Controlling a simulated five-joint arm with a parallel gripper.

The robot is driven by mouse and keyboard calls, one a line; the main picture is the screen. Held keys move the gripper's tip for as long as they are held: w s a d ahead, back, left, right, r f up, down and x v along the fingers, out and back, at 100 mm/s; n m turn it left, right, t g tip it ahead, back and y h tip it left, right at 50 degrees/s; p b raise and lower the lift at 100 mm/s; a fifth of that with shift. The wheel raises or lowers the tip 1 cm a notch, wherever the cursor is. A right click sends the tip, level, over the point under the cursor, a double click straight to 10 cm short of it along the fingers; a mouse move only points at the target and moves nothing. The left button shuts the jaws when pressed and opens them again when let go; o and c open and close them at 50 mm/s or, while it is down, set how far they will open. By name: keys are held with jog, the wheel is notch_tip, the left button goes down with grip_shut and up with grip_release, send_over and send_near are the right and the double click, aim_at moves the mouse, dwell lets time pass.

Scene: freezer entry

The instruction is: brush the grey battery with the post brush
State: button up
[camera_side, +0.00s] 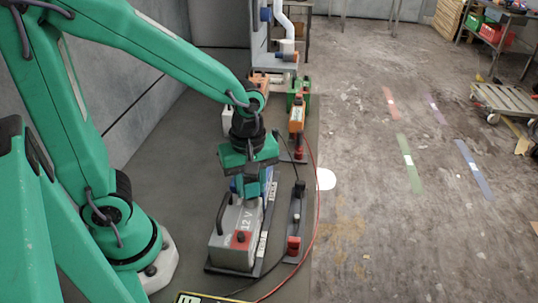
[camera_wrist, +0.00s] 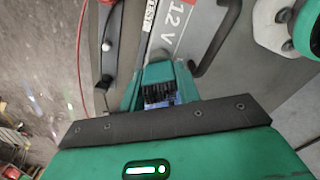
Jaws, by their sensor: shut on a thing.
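The grey battery (camera_side: 228,222) stands on a dark base in the side view, with "12 V" on its side, a black handle and a red terminal cap at its near end. Its grey case also shows in the wrist view (camera_wrist: 203,20). My gripper (camera_side: 246,190) points down at the battery's far end, and its green fingers (camera_wrist: 158,85) also show in the wrist view. They are shut on a small blue and dark ridged thing, which looks like the post brush (camera_wrist: 160,94). The brush's tip is hidden, so I cannot tell whether it touches a post.
A dark strip with black and red clamps (camera_side: 294,225) lies right of the battery, with red and black cables beside it. An orange device (camera_side: 297,117) and a green one (camera_side: 299,86) stand farther back. The floor to the right is open, with coloured tape strips.

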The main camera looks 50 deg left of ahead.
jog(key=o, duration=1.2)
jog(key=shift+c, duration=0.2)
jog(key=shift+r, duration=0.1)
jog(key=shift+r, duration=3.8)
jog(key=s+a+r+m+t, duration=0.4)
jog(key=a+m+t, duration=0.1)
jog(key=m, duration=0.9)
jog(key=shift+a+r+m+t, duration=0.3)
jog(key=shift+a+m, duration=0.1)
jog(key=shift+a, duration=0.15)
jog(key=shift+s, duration=0.1)
